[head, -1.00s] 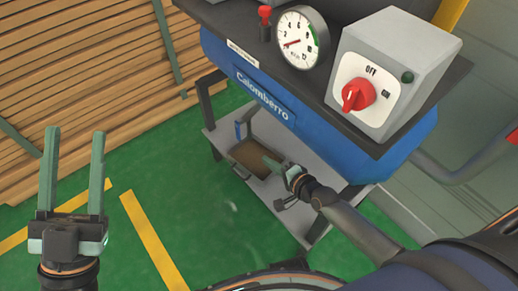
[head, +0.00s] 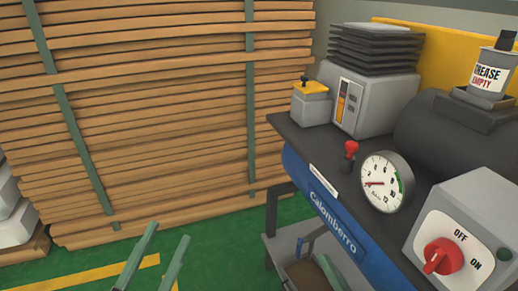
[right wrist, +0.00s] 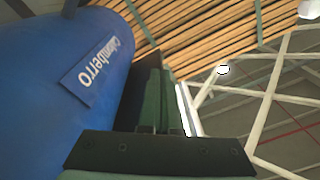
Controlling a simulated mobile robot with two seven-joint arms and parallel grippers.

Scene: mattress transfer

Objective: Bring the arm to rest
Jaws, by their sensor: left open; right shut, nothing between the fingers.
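My left gripper (head: 167,234) shows at the bottom of the head view, its two green fingers spread apart and empty above the green floor. My right gripper (head: 331,270) shows only partly at the bottom edge, near the lower shelf of the compressor stand. In the right wrist view its green fingers (right wrist: 153,98) are together with nothing between them. They point upward beside the blue Calomberro tank (right wrist: 75,65). Most of both arms is out of the head view. I cannot tell how far the fingers are from the tank.
The blue tank (head: 330,215) carries a pressure gauge (head: 386,182) and a grey switch box (head: 478,225) with a red knob. A brown tray (head: 303,272) sits on the shelf below. Stacked planks (head: 150,120) stand behind. Green floor (head: 215,240) is clear between.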

